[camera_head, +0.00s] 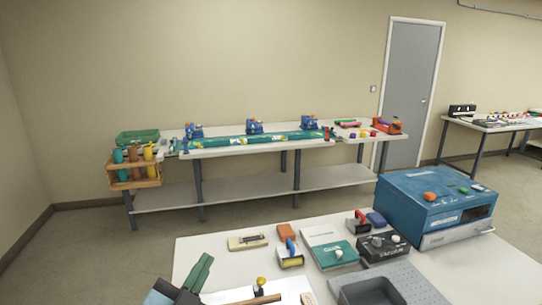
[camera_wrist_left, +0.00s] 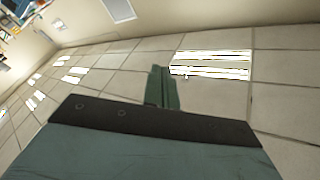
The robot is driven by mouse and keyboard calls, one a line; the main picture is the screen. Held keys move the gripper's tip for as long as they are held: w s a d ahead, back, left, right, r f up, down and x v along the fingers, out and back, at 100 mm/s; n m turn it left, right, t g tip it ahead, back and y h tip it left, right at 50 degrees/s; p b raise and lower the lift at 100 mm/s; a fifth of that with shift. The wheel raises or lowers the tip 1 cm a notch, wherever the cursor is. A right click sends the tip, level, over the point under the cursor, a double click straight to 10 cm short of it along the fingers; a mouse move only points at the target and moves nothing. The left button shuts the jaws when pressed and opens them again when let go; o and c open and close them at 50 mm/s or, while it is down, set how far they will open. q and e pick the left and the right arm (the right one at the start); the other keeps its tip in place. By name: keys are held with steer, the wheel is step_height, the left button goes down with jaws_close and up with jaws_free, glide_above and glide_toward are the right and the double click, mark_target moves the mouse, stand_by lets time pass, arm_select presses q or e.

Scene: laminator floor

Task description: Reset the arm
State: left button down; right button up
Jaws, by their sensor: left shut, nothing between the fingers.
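My left gripper (camera_head: 203,266) comes in at the bottom left of the head view, in front of the near table (camera_head: 460,277). Its green-grey fingers are together and point up and to the right, with nothing between them. In the left wrist view the shut fingers (camera_wrist_left: 162,88) stand up in the middle against the tiled ceiling, away from any object. My right gripper is in neither view.
The near table holds a blue laminator (camera_head: 425,207), a grey tray (camera_head: 375,293), a green-and-white box (camera_head: 333,250) and several small tools. A long bench (camera_head: 235,146) stands by the back wall, with a wooden rack (camera_head: 134,170) at its left. Floor shows between them.

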arm_select(q)
steer(key=s+a+f+n+g+y, duration=0.3)
steer(key=a+f+n+g+y, duration=0.1)
steer(key=a+f+n+y, duration=0.3)
steer(key=s+a+f+n+g+h, duration=0.1)
steer(key=s+f+g, duration=0.55)
steer(key=s, duration=0.35)
steer(key=s+a+f+g+h, duration=0.1)
steer(key=s+a+f+g, duration=0.1)
steer(key=s+f+g, duration=0.7)
steer(key=s+f+t+b, duration=0.3)
steer(key=f+b, duration=0.5)
steer(key=f, duration=2.5)
steer(key=s+a+f+g+b, duration=0.2)
steer(key=s+f+b, duration=0.4)
steer(key=s+f, duration=1.1)
step_height(320, 180, down, 3)
steer(key=shift+a+r+y, duration=0.1)
steer(key=shift+a+y, duration=0.2)
